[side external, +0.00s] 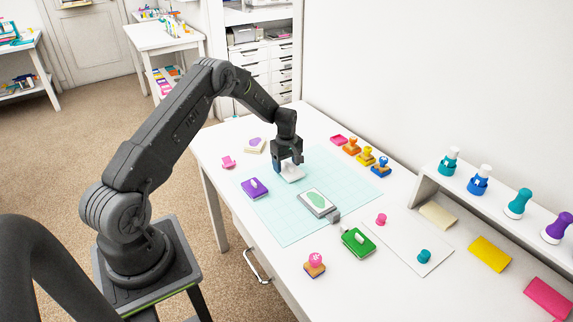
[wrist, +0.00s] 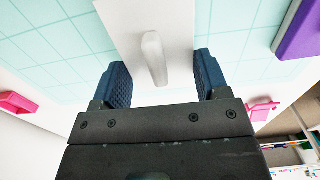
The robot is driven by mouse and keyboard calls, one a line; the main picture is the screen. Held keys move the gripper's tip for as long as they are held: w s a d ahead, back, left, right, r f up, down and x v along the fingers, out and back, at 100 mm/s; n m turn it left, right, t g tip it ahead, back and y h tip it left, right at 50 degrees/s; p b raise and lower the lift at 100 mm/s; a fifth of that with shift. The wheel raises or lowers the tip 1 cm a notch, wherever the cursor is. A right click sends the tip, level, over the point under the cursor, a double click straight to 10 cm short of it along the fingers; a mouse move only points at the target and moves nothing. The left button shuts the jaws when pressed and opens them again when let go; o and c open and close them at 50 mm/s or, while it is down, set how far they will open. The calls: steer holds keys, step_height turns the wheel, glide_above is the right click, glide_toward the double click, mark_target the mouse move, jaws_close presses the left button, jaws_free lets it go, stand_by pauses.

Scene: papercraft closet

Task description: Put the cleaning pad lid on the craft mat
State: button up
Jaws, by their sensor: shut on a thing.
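The cleaning pad lid is a white plate (side external: 292,174) with a raised white handle. In the side view it is directly under my gripper (side external: 288,160), over the far part of the pale teal gridded craft mat (side external: 280,218). I cannot tell whether it touches the mat. In the wrist view the lid (wrist: 122,16) extends beyond the fingers, and its handle (wrist: 154,58) lies between the two blue pads of my gripper (wrist: 162,72). My gripper is shut on the lid. A grey case with a green pad (side external: 318,203) lies open on the mat's right part.
A purple pad (side external: 255,188) sits on the mat left of the lid. Several coloured stamps, including a blue one (side external: 381,167), line the back. The mat's near middle is clear.

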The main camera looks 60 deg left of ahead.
steer(key=shift+f, duration=0.2)
steer(key=o, duration=0.9)
steer(key=shift+f, duration=0.15)
